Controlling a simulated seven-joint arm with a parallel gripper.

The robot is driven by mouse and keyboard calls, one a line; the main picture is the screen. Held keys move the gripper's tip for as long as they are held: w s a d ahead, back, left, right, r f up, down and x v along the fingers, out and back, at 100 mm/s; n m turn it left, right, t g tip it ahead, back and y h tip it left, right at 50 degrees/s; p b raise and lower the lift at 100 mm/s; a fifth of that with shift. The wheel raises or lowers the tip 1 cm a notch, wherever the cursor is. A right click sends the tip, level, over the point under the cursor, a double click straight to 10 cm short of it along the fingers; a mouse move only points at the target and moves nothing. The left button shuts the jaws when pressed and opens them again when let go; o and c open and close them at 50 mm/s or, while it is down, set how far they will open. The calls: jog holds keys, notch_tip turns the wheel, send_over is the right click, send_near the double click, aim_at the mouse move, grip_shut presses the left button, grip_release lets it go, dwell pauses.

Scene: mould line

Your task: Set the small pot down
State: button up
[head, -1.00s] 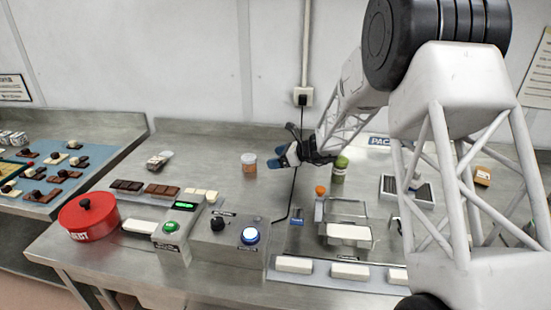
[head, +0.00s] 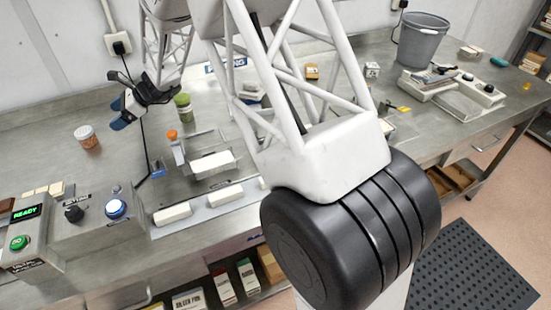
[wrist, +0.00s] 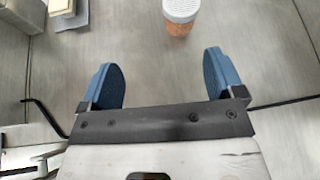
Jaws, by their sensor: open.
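A small pot (head: 87,137) with orange-brown contents and a pale lid stands upright on the steel bench.
A control box with a blue button (head: 115,208) and a green READY display (head: 26,211) are at the front left. White blocks (head: 225,195) lie along the front. A grey bucket (head: 422,42) stands far right. Bench around the pot is clear.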

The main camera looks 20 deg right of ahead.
jog(key=s+d+r+n+h, duration=0.25)
jog(key=s+d+r, duration=0.2)
jog(key=s, duration=0.35)
jog(key=s+d+r+n+g+h, duration=0.1)
jog(key=s+d+r+n, duration=0.35)
jog(key=s, duration=0.25)
jog(key=s+d+r+n+h, duration=0.25)
jog(key=s+d, duration=0.25)
jog(key=s, duration=0.3)
jog(key=s+d+n+h, duration=0.2)
jog(key=s+d, duration=0.3)
jog(key=s, duration=0.4)
jog(key=s+d+n+t+h, duration=0.1)
jog(key=s+d+n+h, duration=0.1)
jog(key=s+d, duration=0.4)
jog(key=s+d+r+n+t+h, duration=0.1)
jog(key=s+d+n+h, duration=0.2)
jog(key=s, duration=1)
jog(key=d+n, duration=0.1)
jog(key=d, duration=0.2)
jog(key=shift+s, duration=0.15)
